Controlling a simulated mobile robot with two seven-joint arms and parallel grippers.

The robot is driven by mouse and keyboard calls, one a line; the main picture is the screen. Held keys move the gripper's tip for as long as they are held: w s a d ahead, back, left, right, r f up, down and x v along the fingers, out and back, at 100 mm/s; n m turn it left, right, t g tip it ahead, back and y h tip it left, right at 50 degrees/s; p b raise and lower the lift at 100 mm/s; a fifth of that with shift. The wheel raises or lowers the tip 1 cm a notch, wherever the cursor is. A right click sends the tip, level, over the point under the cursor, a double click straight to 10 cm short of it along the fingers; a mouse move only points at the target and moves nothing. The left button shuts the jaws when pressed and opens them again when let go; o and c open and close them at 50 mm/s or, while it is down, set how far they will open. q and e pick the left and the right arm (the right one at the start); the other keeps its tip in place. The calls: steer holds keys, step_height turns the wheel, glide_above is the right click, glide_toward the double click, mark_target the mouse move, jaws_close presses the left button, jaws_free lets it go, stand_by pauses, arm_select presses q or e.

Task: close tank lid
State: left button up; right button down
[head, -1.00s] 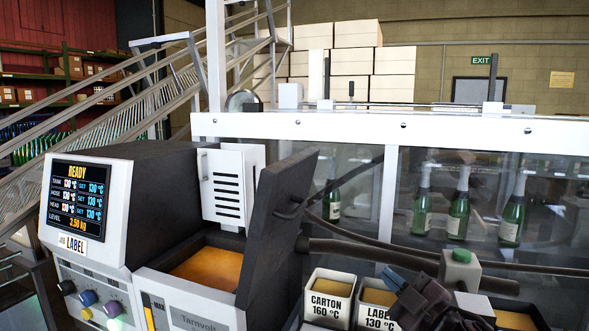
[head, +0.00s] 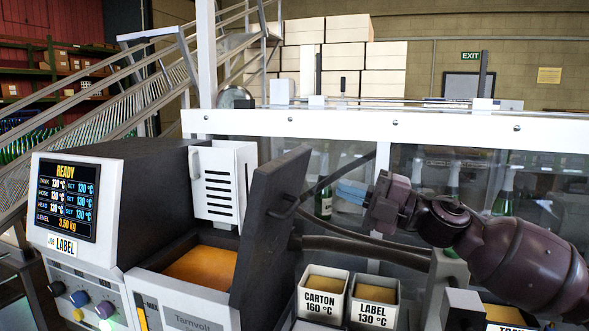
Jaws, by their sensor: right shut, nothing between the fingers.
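The dark tank lid (head: 268,232) stands open and upright on the right side of the tank, with a handle (head: 286,207) on its right face. The tank opening (head: 202,267) shows orange-amber material inside. My right gripper (head: 343,192), with blue fingertips, is shut and empty, to the right of the lid and a little above the handle's height. A gap shows between the fingertips and the lid. My left gripper is out of view.
The melter's display (head: 68,200) reads READY, level 3.50 kg. A white slotted box (head: 222,185) stands behind the tank. Bins marked CARTON (head: 321,299) and LABEL (head: 374,312) sit to the right of the lid. A dark hose (head: 335,245) runs behind it, before a glazed panel with bottles (head: 503,195).

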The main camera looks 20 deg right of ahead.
mark_target(282, 167)
steer(key=p+x, duration=0.2)
steer(key=x, duration=0.6)
steer(key=shift+w+a+r, duration=0.2)
steer(key=shift+a, duration=0.15)
steer(key=shift+x, duration=0.85)
steer(key=shift+f, duration=0.1)
steer(key=shift+w, duration=0.1)
